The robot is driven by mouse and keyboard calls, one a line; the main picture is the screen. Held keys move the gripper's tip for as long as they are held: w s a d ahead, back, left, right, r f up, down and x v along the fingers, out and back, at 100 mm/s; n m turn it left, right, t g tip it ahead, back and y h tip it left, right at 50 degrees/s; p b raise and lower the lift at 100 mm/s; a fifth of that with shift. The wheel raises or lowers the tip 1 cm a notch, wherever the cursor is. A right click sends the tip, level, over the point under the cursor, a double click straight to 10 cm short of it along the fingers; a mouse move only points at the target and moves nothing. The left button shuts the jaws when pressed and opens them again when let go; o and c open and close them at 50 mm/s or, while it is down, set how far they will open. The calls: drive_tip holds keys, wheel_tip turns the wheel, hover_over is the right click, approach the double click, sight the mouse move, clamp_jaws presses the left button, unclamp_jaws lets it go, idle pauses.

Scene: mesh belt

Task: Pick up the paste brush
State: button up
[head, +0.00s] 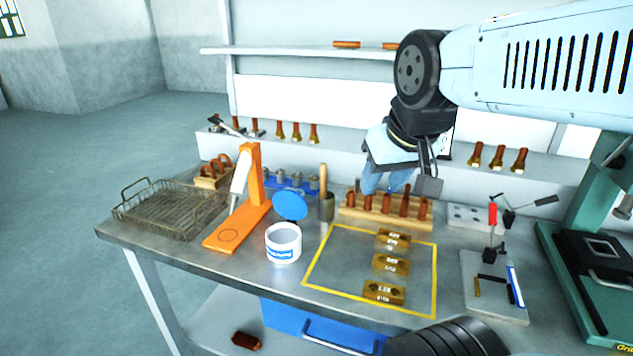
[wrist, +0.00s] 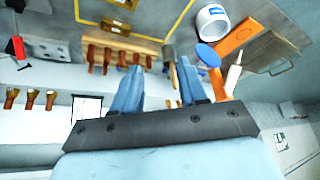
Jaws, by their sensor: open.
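The likely paste brush (head: 323,178) shows as an upright wooden handle in a grey metal cup (head: 326,208), left of the wooden tool block. Its lower end is hidden in the cup. The wrist view also shows the brush handle (wrist: 174,76) and the cup (wrist: 169,53), beyond and between my finger tips. My gripper (head: 387,183) is open and empty, to the right of the brush and above the block's back edge. My gripper's two blue fingers also show in the wrist view (wrist: 159,76), apart from the brush.
A white pot (head: 283,243) with a raised blue lid (head: 290,204) and an orange stand (head: 240,215) are left of the cup. The wooden block (head: 385,218) holds several tools. A wire basket (head: 170,208) sits far left. Brass blocks (head: 391,263) lie inside a yellow outline.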

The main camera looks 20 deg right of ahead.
drive_tip(key=shift+w+a, duration=0.25)
drive_tip(key=shift+w, duration=0.05)
drive_tip(key=shift+o, duration=0.7)
drive_tip(key=n+g, duration=0.2)
drive_tip(key=g, duration=0.2)
hover_over(323, 177)
drive_tip(key=s, duration=0.2)
drive_tip(key=f, duration=0.3)
drive_tip(key=w+f, duration=0.1)
drive_tip(key=f, duration=0.5)
drive_tip(key=shift+w+d+f, duration=0.25)
drive_tip(key=shift+d, duration=0.05)
drive_tip(key=shift+w+a+f, duration=0.1)
drive_tip(key=shift+w+f, duration=0.15)
drive_tip(key=shift+f, duration=0.6)
drive_tip(key=shift+w+f, duration=0.25)
drive_tip(key=shift+f, duration=0.55)
drive_tip(key=shift+w+a+f, duration=0.1)
drive_tip(key=shift+w+f, duration=0.15)
drive_tip(key=shift+f, duration=0.6)
